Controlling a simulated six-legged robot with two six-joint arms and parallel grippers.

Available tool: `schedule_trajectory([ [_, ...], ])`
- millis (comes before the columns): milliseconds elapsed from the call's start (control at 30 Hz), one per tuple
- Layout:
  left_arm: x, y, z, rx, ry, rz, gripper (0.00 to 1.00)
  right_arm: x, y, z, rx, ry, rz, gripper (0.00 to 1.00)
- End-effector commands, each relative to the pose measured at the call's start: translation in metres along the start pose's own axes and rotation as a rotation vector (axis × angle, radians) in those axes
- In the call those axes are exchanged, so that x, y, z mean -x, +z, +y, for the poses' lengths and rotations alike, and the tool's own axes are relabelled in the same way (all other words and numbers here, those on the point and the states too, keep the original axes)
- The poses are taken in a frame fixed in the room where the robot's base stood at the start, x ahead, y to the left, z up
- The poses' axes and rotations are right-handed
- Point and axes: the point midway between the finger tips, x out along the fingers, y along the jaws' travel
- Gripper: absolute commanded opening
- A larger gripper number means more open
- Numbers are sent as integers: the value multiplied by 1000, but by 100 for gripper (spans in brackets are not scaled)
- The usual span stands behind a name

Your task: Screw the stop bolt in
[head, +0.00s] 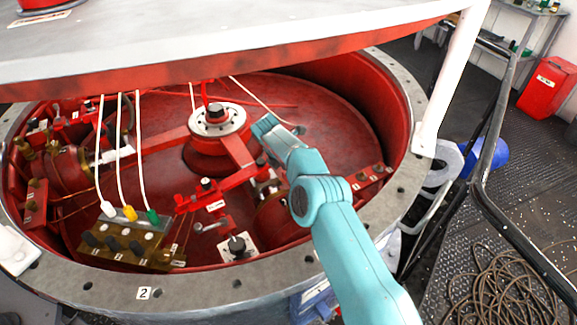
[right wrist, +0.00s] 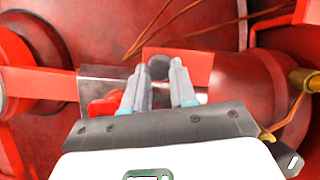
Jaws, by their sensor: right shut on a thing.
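My right gripper (right wrist: 160,66) shows in the right wrist view with its two pale fingers on either side of a dark round bolt head (right wrist: 158,68), which I take to be the stop bolt. The fingers are shut on it. Behind the head stands a red plate (right wrist: 197,65); how deep the bolt sits cannot be told. In the head view my teal right arm (head: 345,235) reaches in from the lower right over the red drum interior (head: 330,105). The fingers and bolt are not clearly visible there. My left gripper is not in view.
A round grey flange (head: 195,290) rings the drum, under a raised white lid (head: 190,50). A central hub (head: 218,118) and a terminal block (head: 130,245) with white, yellow and green plugs stand inside. Thin wires (right wrist: 170,25) run behind the fingers. A railing and coiled cable lie right.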

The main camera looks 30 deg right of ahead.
Motion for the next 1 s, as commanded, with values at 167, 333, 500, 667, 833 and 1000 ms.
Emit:
schedule_trajectory([
  [167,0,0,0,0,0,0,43,1,1,0,-1,2,-1,0],
  [333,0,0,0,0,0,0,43,1,1,0,0,2,-1,52],
  [500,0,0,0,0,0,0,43,1,0,0,1,2,-1,52],
  [667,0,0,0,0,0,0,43,3,0,0,1,2,-1,52],
  [833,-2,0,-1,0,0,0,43,27,1,1,2,5,-1,52],
  [1000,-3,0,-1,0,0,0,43,72,1,1,0,6,-2,52],
])
